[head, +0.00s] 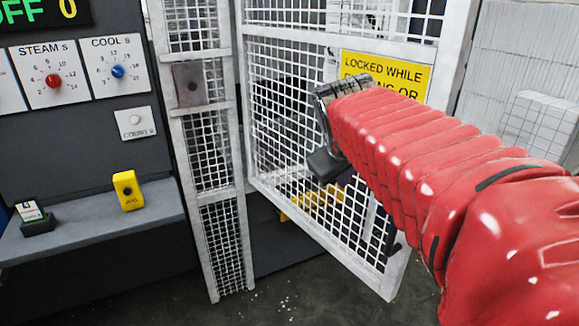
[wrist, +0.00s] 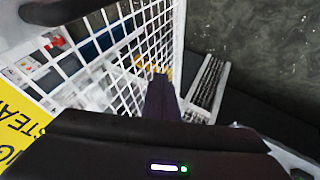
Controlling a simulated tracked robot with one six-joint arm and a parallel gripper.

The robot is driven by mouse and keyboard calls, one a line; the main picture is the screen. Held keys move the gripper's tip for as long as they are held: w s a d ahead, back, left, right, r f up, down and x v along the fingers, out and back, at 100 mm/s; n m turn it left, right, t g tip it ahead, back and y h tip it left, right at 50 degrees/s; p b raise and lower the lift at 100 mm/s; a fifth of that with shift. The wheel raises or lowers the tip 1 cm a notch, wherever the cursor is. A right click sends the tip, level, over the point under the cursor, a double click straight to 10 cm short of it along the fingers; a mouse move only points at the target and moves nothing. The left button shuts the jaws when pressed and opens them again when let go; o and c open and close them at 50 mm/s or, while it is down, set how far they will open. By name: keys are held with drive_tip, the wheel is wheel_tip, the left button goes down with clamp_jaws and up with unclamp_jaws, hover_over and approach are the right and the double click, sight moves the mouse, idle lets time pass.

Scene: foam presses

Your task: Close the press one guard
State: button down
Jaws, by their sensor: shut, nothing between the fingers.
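The guard is a white-framed mesh door (head: 325,226) in the middle of the head view. It stands swung open at an angle, with its lower right corner closest to me. A yellow sign (head: 415,74) reading "LOCKED WHILE" is on it, partly hidden by my arm. My gripper (head: 326,165) is in front of the mesh, just left of and below the sign. It is shut and empty; whether it touches the door is not clear. In the wrist view, the dark fingers (wrist: 161,88) reach down beside the mesh (wrist: 128,62), with the sign (wrist: 22,118) at left.
A narrow white mesh panel (head: 215,187) with a metal plate (head: 190,83) stands left of the guard. Further left are a dark control panel with red (head: 53,81) and blue (head: 118,71) knobs and a grey shelf (head: 88,215) bearing a yellow device (head: 128,191). Bare floor lies below.

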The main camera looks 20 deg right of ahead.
idle(0.3)
approach(354, 192)
wheel_tip(354, 192, down, 4)
drive_tip(key=w+a, duration=0.1)
drive_tip(key=a, duration=0.1)
drive_tip(key=d, duration=0.1)
drive_tip(key=w+d, duration=0.1)
drive_tip(key=shift+d, duration=0.25)
drive_tip(key=shift+w+d, duration=0.15)
drive_tip(key=shift+d, duration=0.4)
drive_tip(key=shift+d, duration=0.2)
drive_tip(key=shift+a, duration=0.1)
drive_tip(key=shift+w, duration=0.1)
